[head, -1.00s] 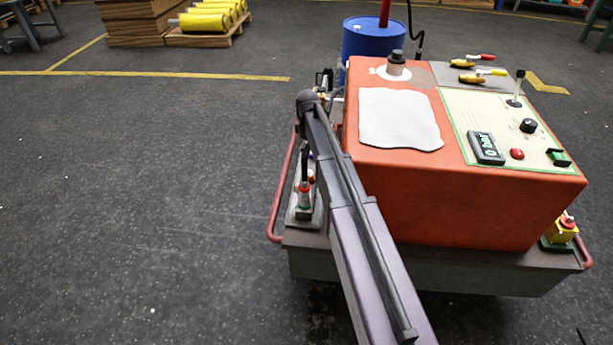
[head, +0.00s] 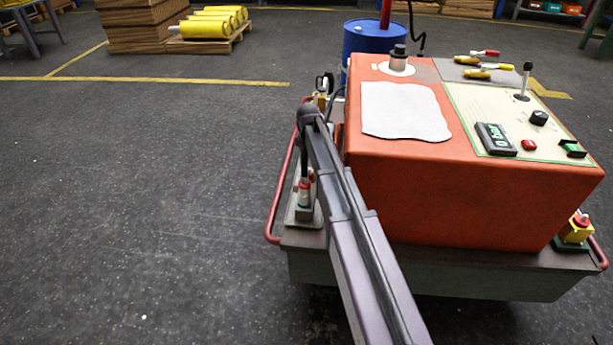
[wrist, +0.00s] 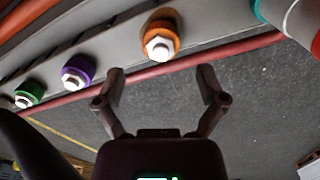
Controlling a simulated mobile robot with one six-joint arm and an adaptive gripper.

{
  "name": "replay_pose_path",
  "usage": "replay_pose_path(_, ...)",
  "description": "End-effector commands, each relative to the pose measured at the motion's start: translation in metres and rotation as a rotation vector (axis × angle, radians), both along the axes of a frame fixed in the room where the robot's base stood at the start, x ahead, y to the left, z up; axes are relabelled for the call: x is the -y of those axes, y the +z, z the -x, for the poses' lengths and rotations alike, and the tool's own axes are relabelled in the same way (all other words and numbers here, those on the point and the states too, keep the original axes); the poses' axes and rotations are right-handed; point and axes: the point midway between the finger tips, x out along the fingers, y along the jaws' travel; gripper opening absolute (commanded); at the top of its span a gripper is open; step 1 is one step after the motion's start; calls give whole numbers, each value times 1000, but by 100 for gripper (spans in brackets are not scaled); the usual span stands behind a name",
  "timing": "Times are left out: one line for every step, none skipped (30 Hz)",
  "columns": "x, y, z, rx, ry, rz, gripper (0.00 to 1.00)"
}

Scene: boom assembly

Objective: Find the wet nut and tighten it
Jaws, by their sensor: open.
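In the wrist view, several pale hex nuts sit on coloured rings along a grey beam. The nut on the orange ring (wrist: 159,47) is closest to my gripper (wrist: 162,74). The nut on the purple ring (wrist: 76,73) and the nut on the green ring (wrist: 27,96) lie farther left. My gripper is open and empty, its fingers below and to either side of the orange-ringed nut, not closed around it. I cannot tell from the picture which nut is wet. A teal-ringed fitting (wrist: 262,12) is cut off at the upper right.
A red rail (wrist: 150,78) runs just below the nuts. A blue drum (head: 372,42) stands behind.

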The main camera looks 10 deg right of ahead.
Motion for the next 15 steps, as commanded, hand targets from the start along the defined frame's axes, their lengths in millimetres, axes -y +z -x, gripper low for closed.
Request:
replay_pose_path(0, -8, 0, 0, 0, 0, 90)
replay_pose_path(0, -10, 0, 0, 0, 0, 90)
replay_pose_path(0, -13, 0, 0, 0, 0, 90)
replay_pose_path(0, -16, 0, 0, 0, 0, 90)
replay_pose_path(0, -18, 0, 0, 0, 0, 90)
replay_pose_path(0, -21, 0, 0, 0, 0, 90)
replay_pose_path(0, -23, 0, 0, 0, 0, 90)
replay_pose_path(0, -25, 0, 0, 0, 0, 90)
replay_pose_path(0, -28, 0, 0, 0, 0, 90)
replay_pose_path(0, -30, 0, 0, 0, 0, 90)
replay_pose_path(0, -32, 0, 0, 0, 0, 90)
replay_pose_path(1, -35, -1, 0, 0, 0, 90)
replay_pose_path(0, -36, 0, 0, 0, 0, 90)
replay_pose_path(1, -38, -1, 0, 0, 0, 90)
replay_pose_path(1, -40, -1, 0, 0, 0, 90)
